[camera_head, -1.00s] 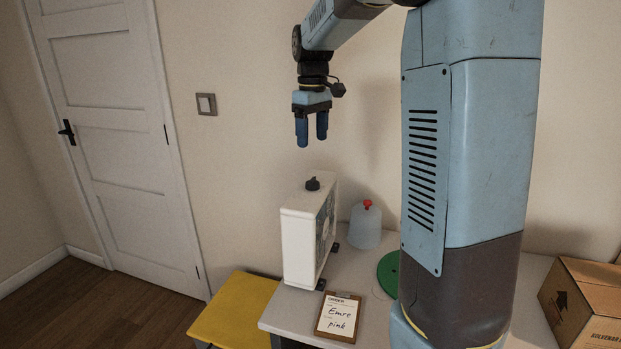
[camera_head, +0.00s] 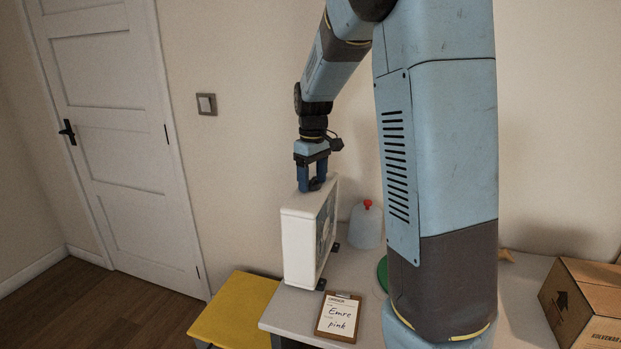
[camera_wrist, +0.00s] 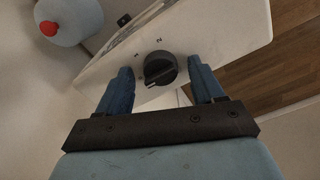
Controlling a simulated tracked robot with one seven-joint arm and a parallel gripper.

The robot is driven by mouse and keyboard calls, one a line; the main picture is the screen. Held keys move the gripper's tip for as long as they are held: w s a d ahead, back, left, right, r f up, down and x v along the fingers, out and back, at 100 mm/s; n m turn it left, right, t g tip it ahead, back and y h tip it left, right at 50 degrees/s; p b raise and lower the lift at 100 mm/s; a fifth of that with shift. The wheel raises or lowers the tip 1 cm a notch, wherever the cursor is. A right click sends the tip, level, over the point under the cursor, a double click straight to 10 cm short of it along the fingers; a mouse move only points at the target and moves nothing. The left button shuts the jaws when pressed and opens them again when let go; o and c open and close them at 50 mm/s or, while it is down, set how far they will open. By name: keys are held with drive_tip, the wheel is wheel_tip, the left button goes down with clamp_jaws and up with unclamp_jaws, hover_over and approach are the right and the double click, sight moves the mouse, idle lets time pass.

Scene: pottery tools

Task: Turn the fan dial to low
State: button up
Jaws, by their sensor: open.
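The fan (camera_head: 297,245) is a white upright box with a dark grille on its right side, standing at the left end of the table. My gripper (camera_head: 311,187) points down over the fan's top. Its blue fingers are open, one on each side of the dial, with gaps between dial and fingers in the wrist view (camera_wrist: 165,85). In the head view the dial is mostly hidden by the fingers.
A pale jug with a red cap (camera_head: 367,224) stands behind the fan on the table (camera_head: 290,309). A yellow stool (camera_head: 234,310) is at left, a cardboard box (camera_head: 585,305) at right.

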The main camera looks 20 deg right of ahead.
drive_tip(key=c, duration=1)
drive_tip(key=shift+a, duration=0.1)
drive_tip(key=shift+c, duration=0.2)
